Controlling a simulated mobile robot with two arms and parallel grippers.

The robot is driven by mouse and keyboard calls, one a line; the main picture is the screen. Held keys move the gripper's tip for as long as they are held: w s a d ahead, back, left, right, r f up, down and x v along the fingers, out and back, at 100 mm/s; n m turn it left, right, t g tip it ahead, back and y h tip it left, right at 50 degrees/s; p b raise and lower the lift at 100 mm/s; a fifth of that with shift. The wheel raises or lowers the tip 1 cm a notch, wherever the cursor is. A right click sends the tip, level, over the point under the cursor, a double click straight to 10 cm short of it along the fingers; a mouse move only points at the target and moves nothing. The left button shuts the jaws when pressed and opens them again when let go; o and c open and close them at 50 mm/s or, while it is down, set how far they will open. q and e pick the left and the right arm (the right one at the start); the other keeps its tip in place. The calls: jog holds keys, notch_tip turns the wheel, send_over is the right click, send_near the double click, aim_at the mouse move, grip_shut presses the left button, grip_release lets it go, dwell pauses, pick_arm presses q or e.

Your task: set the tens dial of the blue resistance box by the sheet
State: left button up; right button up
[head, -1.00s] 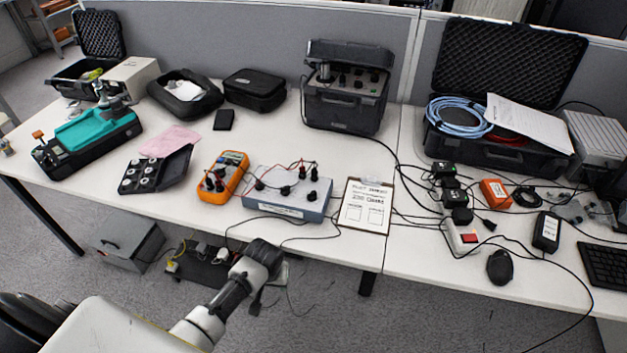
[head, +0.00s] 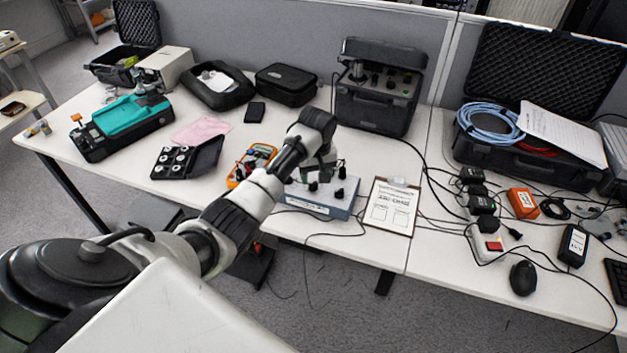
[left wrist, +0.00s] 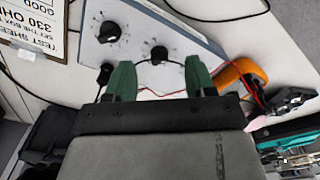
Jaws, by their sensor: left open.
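The blue resistance box (head: 335,206) stands near the table's front edge, partly hidden behind my left arm in the head view. Its pale top with black dials also shows in the left wrist view (left wrist: 183,38). My left gripper (left wrist: 159,70) is open and empty, its green fingers over the box. One black dial (left wrist: 158,55) lies between and just beyond the fingertips; contact cannot be told. Another dial (left wrist: 110,32) sits to its left. The sheet (head: 391,206) lies on a clipboard right of the box; in the left wrist view it (left wrist: 28,25) reads "330 OH", cut off.
An orange multimeter (head: 262,152) stands left of the box, partly behind my arm. Thin leads run around the box. A large black case (head: 375,104) stands behind it. Adapters and a power strip (head: 486,243) lie to the right.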

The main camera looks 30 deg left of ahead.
aim_at(313, 183)
pick_arm(q)
notch_tip(313, 183, up, 4)
jog(key=w+a+n, duration=0.2)
jog(key=w, duration=0.1)
jog(key=f, duration=0.7)
jog(key=f+b, duration=0.1)
jog(key=f, duration=0.2)
jog(key=shift+s+a+f, duration=0.15)
jog(key=shift+s, duration=0.1)
jog(key=shift+c, duration=0.5)
jog(key=c, duration=0.8)
jog(key=shift+c, duration=0.2)
